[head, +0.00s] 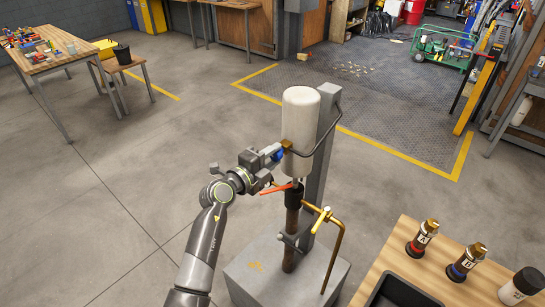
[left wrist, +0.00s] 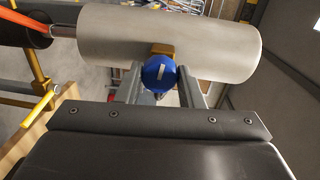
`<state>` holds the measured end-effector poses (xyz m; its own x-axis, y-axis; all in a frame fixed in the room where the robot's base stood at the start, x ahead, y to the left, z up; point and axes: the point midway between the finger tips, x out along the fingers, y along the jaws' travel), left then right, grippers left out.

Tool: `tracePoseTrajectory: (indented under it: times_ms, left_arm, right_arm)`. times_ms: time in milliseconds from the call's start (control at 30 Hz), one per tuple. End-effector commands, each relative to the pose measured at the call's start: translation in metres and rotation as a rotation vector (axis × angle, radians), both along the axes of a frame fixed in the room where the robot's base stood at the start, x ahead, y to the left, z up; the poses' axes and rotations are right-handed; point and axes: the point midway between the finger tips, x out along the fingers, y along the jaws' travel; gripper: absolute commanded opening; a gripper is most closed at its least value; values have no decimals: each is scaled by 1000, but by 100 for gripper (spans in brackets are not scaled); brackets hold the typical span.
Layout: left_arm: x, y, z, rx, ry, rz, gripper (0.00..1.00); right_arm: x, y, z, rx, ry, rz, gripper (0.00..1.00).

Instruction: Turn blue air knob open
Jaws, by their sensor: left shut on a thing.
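The blue air knob (left wrist: 158,74) is round with a white line on its face. It sits on a brass fitting (left wrist: 162,48) on the side of a pale cylinder (head: 300,125). In the left wrist view the white line runs roughly up and down the picture, slightly tilted. My left gripper (left wrist: 160,84) is shut on the knob, one finger on each side. In the head view my left gripper (head: 274,153) hides most of the knob. My right gripper is not in view.
The cylinder stands against a grey post (head: 322,150) on a concrete block (head: 250,278). A wooden table (head: 440,283) with small bottles and a black tray is at the lower right.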

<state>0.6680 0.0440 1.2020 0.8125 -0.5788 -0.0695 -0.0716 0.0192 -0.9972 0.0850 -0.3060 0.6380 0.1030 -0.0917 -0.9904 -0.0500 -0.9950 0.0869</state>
Motion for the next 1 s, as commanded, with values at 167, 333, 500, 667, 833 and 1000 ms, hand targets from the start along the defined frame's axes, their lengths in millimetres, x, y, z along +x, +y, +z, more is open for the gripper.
tracePoseTrajectory:
  times_ms: [167,333,500,667,833,1000]
  left_arm:
    - [0,1,-2,-65,52,0,11]
    - [0,1,-2,-100,79,0,11]
    - [0,1,-2,-115,90,0,11]
    - [0,1,-3,-118,92,-1,11]
    - [0,0,-3,-118,92,-1,11]
    - [0,0,-2,-117,92,-1,52]
  right_arm:
    - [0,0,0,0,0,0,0]
    - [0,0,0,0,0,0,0]
    - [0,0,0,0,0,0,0]
    - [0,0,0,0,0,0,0]
    - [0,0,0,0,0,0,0]
    - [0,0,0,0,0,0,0]
